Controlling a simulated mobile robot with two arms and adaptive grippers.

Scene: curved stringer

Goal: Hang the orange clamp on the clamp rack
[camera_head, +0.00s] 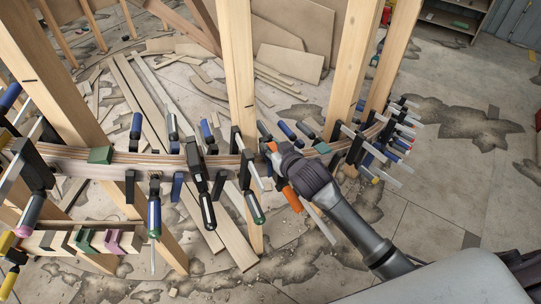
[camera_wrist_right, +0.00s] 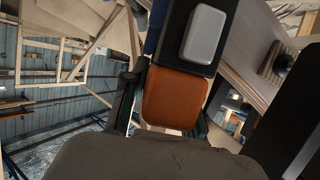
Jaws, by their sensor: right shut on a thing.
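The orange clamp (camera_head: 291,198) is at the curved laminated beam (camera_head: 170,159), right of the middle post. Its orange handle hangs down below my right gripper (camera_head: 273,156), which is shut on it. In the right wrist view an orange part (camera_wrist_right: 178,98) of it fills the middle, under a black piece with a grey pad. My fingers hide much of the clamp, and I cannot tell whether it touches the beam. A cluster of clamps (camera_head: 385,145) hangs at the right end of the beam; I cannot tell whether this is the clamp rack. My left gripper is not in view.
Several dark clamps (camera_head: 199,180) grip the beam left of my right gripper. Upright wooden posts (camera_head: 238,75) stand along it. A wooden strip with coloured blocks (camera_head: 90,240) is at lower left. Loose boards (camera_head: 290,62) lie behind. The floor at right (camera_head: 450,190) is clear.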

